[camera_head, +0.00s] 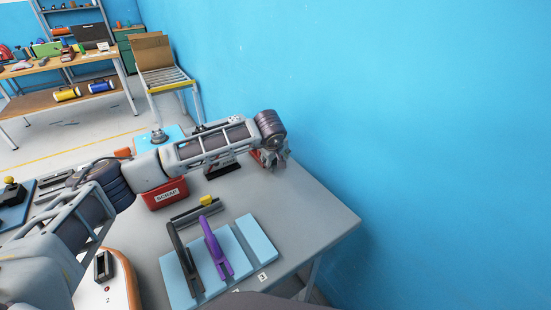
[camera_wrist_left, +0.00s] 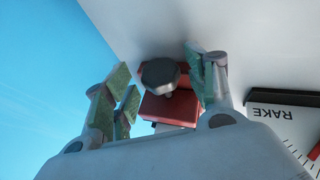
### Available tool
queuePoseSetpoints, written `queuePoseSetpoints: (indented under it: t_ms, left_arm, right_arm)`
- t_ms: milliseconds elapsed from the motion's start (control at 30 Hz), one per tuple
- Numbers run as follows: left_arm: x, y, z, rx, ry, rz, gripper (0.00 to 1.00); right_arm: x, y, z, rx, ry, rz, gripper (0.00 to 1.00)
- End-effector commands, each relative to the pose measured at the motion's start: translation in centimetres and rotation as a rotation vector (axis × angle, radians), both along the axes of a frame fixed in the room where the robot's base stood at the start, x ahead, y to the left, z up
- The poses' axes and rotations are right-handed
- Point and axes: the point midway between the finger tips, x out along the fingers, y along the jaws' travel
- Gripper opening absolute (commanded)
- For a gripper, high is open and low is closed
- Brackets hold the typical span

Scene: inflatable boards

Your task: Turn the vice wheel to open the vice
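The red vice (camera_wrist_left: 172,107) lies in front of the left wrist camera. A dark grey round knob (camera_wrist_left: 160,72), which looks like the vice wheel, sits on it. My left gripper (camera_wrist_left: 163,84) is open, with green-padded fingers on either side of the knob and visible gaps to it. In the head view my left gripper (camera_head: 275,158) points down at the far right part of the grey table. A bit of the red vice (camera_head: 256,157) shows beside it; the rest is hidden by my gripper and arm. My right gripper is not in view.
A red SCRAP box (camera_head: 166,195) stands under my left arm. Light blue boards (camera_head: 258,239) with a black and a purple tool (camera_head: 216,248) lie near the table front. A blue wall (camera_head: 400,120) rises behind the table.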

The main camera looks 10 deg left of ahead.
Motion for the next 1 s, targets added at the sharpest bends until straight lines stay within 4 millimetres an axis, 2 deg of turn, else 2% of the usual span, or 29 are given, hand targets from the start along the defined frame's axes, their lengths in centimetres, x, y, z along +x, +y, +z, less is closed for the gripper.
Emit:
queuePoseSetpoints:
  t_ms: [467, 1000]
  left_arm:
    - [-0.1, -0.1, -0.1, 0.013, 0.015, -0.001, 0.57]
    - [0.2, -0.2, 0.1, 0.101, 0.104, 0.0, 0.57]
  right_arm:
    - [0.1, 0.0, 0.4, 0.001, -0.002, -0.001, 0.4]
    - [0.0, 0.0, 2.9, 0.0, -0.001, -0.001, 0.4]
